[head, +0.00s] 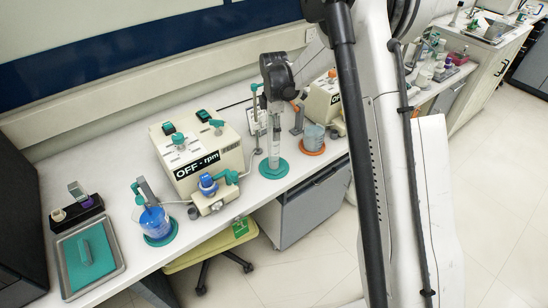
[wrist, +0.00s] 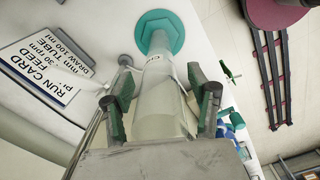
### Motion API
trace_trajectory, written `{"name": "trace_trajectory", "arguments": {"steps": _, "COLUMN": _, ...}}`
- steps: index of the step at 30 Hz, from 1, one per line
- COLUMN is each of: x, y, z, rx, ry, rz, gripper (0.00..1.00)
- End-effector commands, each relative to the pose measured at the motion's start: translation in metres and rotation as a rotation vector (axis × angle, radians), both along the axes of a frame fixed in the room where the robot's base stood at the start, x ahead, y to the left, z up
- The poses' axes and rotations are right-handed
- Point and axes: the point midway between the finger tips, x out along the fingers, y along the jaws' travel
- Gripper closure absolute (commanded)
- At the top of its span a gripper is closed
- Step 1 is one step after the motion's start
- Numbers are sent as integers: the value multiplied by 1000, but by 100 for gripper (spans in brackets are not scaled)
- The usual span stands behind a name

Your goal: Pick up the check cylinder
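The check cylinder (head: 274,148) is a tall clear tube on a teal base, standing upright on the bench in the head view. In the wrist view the cylinder (wrist: 160,100) runs from between my fingers out to its teal six-sided foot (wrist: 160,32); part of a dark label shows on it. My gripper (head: 275,92) is a dark shape at the cylinder's upper end. In the wrist view my gripper (wrist: 163,95) has one finger on each side of the cylinder, close to its walls. Whether the pads press on it cannot be told.
A run card (wrist: 45,60) is beside the cylinder. A pump box (head: 198,158) reading OFF stands left of it, and a beaker of blue liquid (head: 155,222) further left. A beaker on an orange base (head: 313,138) stands close on the right. A tray (head: 88,258) lies at front left.

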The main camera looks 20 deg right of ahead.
Motion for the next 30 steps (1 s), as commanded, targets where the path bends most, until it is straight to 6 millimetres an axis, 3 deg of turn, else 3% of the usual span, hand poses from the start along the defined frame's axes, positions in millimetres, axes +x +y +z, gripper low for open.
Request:
{"name": "trace_trajectory", "arguments": {"steps": 2, "x": 0, "y": 0, "z": 0, "rx": 0, "ry": 0, "rz": 0, "gripper": 55}}
{"name": "trace_trajectory", "arguments": {"steps": 12, "x": 0, "y": 0, "z": 0, "rx": 0, "ry": 0, "rz": 0, "gripper": 100}}
{"name": "trace_trajectory", "arguments": {"steps": 23, "x": 0, "y": 0, "z": 6, "rx": 0, "ry": 0, "rz": 0, "gripper": 100}}
{"name": "trace_trajectory", "arguments": {"steps": 30, "x": 0, "y": 0, "z": 44, "rx": 0, "ry": 0, "rz": 0, "gripper": 100}}
